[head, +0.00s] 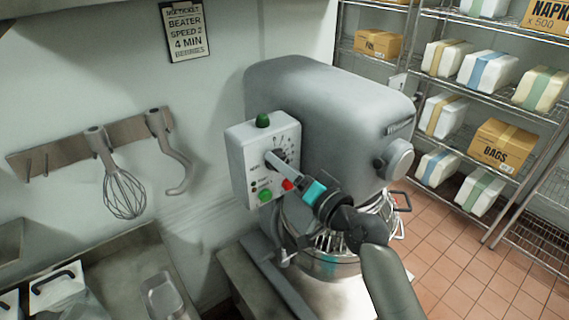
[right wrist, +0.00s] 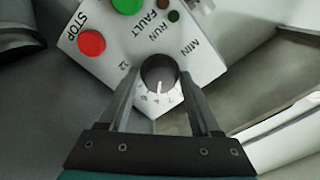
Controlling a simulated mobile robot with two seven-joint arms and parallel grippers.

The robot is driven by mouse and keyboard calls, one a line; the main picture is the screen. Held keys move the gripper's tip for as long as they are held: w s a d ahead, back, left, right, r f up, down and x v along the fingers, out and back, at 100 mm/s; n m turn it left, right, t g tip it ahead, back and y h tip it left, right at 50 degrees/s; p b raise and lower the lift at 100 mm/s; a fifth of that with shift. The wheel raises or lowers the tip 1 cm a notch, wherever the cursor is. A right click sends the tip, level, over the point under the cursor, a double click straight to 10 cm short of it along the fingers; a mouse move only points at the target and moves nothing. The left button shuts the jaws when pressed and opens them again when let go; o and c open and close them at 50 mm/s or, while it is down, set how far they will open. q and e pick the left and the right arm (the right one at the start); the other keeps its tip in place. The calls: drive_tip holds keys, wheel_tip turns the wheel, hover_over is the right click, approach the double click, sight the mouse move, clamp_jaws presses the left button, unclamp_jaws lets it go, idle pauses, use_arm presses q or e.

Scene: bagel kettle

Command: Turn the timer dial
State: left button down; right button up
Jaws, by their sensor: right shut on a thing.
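The timer dial (right wrist: 159,73) is a dark round knob with a white pointer mark, on the white control box (head: 238,160) at the side of the grey mixer (head: 320,95). In the right wrist view numbers ring the dial. My right gripper (right wrist: 160,85) is shut on the dial, one finger on each side of it. In the head view the right gripper (head: 274,158) reaches the box face and hides part of the dial. My left gripper is not in view.
The box also has a red stop button (right wrist: 91,43) and a green button (head: 265,196) close to the dial. A wire whisk (head: 124,190) and a hook (head: 175,155) hang on the wall at left. Shelves with packages (head: 502,145) stand at right.

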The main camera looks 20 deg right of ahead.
idle(0.4)
drive_tip(key=o, duration=1.2)
drive_tip(key=shift+b+v, duration=2.15)
drive_tip(key=shift+v, duration=5.45)
